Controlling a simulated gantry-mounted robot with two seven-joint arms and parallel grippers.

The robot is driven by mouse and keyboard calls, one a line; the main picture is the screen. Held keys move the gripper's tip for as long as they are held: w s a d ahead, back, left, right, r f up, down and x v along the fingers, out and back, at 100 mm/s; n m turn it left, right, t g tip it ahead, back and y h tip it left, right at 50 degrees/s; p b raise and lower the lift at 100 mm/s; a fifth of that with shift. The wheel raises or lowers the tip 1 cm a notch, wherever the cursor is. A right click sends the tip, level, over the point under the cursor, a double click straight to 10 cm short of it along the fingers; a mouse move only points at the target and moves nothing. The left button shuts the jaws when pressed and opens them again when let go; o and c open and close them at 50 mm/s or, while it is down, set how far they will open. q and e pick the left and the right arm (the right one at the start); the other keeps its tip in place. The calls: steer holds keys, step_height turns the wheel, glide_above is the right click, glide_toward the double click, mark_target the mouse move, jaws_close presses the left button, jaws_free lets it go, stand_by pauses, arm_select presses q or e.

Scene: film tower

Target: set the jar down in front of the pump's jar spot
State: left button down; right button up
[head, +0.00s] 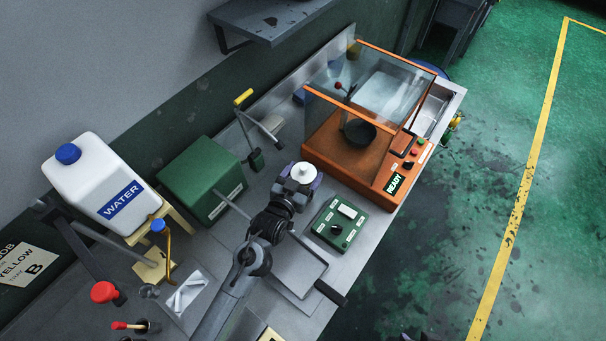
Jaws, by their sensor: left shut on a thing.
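My left gripper (296,188) is over the middle of the bench, seen from behind and above. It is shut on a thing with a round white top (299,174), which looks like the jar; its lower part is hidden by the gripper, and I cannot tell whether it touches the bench. A green box (203,180) stands to the left of the gripper, with a yellow-handled lever (243,98) behind it. I cannot tell for sure which unit is the pump, and no marked jar spot is clear. My right gripper is not in view.
An orange machine (330,159) with clear panels and a READY sign stands to the right. A green control box (337,225) and a flat plate with a dark handle (331,292) lie near the bench's front edge. A white WATER jug (95,180) stands at left.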

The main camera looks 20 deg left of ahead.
arm_select(q)
steer(key=shift+f, duration=0.45)
stand_by(0.6)
